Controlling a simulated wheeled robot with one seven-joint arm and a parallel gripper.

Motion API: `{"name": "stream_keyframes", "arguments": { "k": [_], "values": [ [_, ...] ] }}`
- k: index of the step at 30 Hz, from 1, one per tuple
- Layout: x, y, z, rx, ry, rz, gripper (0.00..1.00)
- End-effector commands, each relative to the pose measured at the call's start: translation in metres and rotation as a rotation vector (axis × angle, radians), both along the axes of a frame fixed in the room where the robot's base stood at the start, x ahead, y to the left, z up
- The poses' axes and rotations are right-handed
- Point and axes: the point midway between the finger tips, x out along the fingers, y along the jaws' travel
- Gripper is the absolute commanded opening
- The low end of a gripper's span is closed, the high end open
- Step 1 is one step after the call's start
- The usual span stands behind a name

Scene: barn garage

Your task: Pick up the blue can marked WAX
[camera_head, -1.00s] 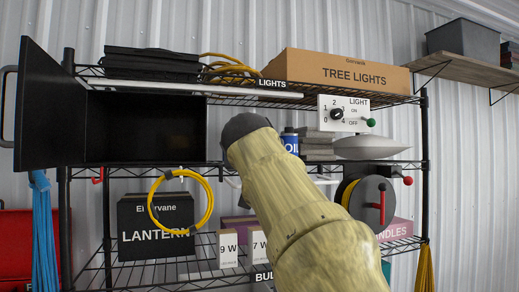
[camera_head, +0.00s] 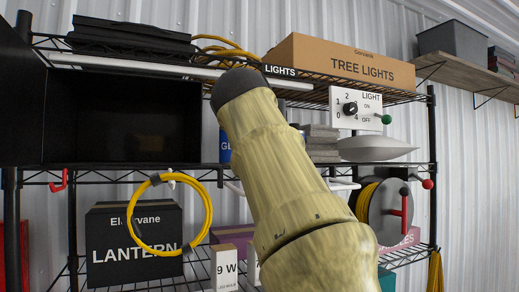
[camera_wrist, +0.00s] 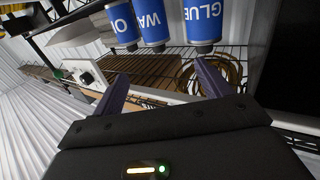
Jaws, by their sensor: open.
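The blue WAX can (camera_wrist: 151,24) shows in the wrist view at the top, between the blue OIL can (camera_wrist: 122,24) and the blue GLUE can (camera_wrist: 203,24). Its label is cut by the frame edge. My gripper (camera_wrist: 161,86) is open and empty, its two purple-grey fingers apart and pointing toward the cans. The cans are beyond the fingertips, not between the fingers. In the head view, my arm hides the WAX can and my gripper; part of the GLUE can (camera_head: 224,147) shows left of the arm.
A wire shelf rack holds a black open cabinet (camera_head: 120,115) on the left, a TREE LIGHTS box (camera_head: 340,68) above, and a LIGHT switch panel (camera_head: 356,107) with grey stacked items (camera_head: 321,143) at right. A yellow cable loop (camera_head: 207,215) hangs before the LANTERN box (camera_head: 105,225).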

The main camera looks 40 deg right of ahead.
Motion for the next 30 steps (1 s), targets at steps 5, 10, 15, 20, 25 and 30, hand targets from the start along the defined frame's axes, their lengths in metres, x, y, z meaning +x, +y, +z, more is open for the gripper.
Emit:
{"name": "stream_keyframes", "arguments": {
  "k": [5, 10, 15, 20, 25, 30],
  "values": [
    [-0.001, 0.000, 0.001, 0.000, -0.001, 0.000, 0.77],
    [0.001, -0.001, 0.001, 0.000, 0.000, 0.000, 0.77],
    [0.012, -0.011, 0.004, 0.000, 0.004, -0.002, 0.77],
    [0.029, -0.026, 0.005, -0.001, 0.005, -0.001, 0.77],
    [0.044, -0.041, 0.005, 0.000, 0.004, -0.002, 0.77],
    [0.058, -0.055, 0.005, 0.000, 0.003, -0.002, 0.77]
  ]
}}
